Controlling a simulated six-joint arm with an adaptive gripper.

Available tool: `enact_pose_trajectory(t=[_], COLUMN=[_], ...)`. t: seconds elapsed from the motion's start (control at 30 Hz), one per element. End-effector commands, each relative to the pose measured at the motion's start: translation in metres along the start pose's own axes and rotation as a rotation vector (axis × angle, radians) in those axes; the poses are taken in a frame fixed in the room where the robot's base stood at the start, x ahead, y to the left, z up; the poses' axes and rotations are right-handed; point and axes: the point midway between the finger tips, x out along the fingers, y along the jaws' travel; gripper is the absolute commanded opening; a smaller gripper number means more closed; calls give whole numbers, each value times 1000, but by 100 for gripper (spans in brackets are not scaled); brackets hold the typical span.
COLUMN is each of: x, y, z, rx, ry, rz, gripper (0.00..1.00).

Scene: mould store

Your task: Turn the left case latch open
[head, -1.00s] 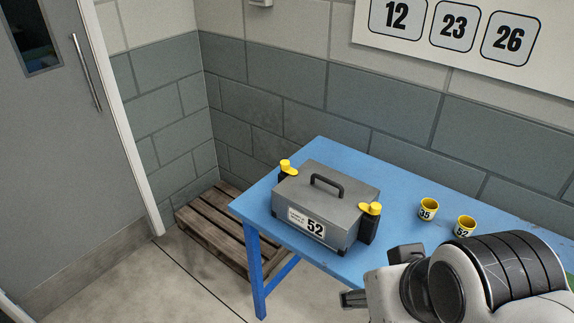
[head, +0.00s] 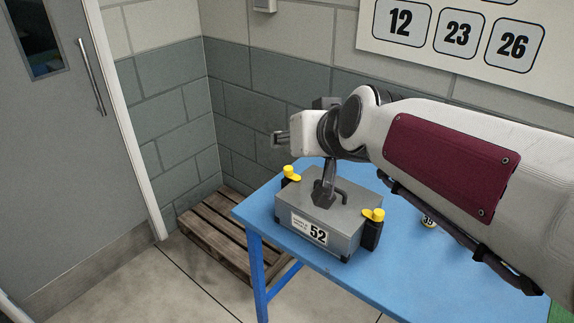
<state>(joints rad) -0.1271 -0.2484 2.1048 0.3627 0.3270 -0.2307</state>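The grey case (head: 345,222) stands on the blue table with a label reading 52 on its front. The left case latch (head: 289,174) is a yellow knob with a short lever on a dark block at the case's left end. The right latch (head: 374,215) is a like yellow piece at the right end. My gripper (head: 323,203) points down over the case lid, in front of the handle and to the right of the left latch. Its fingers are small and dark, so I cannot tell whether they are open or touch the lid.
The blue table (head: 402,290) has bare room in front of the case. A numbered cup (head: 429,221) shows partly beneath my arm. A wooden pallet (head: 215,240) lies on the floor to the left. A number board (head: 478,38) hangs on the wall.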

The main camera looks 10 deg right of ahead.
Motion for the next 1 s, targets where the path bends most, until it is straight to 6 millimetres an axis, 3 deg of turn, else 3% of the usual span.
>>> enact_pose_trajectory(t=[0.2,0.5,0.7,1.0], x=[42,98,134,189], y=[-10,-19,-20,-17], z=[-50,-107,-136,-164], rx=[16,45,70,106], ry=[105,246,332,446], rz=[-10,8,38,113], gripper=[38,38,38,38])
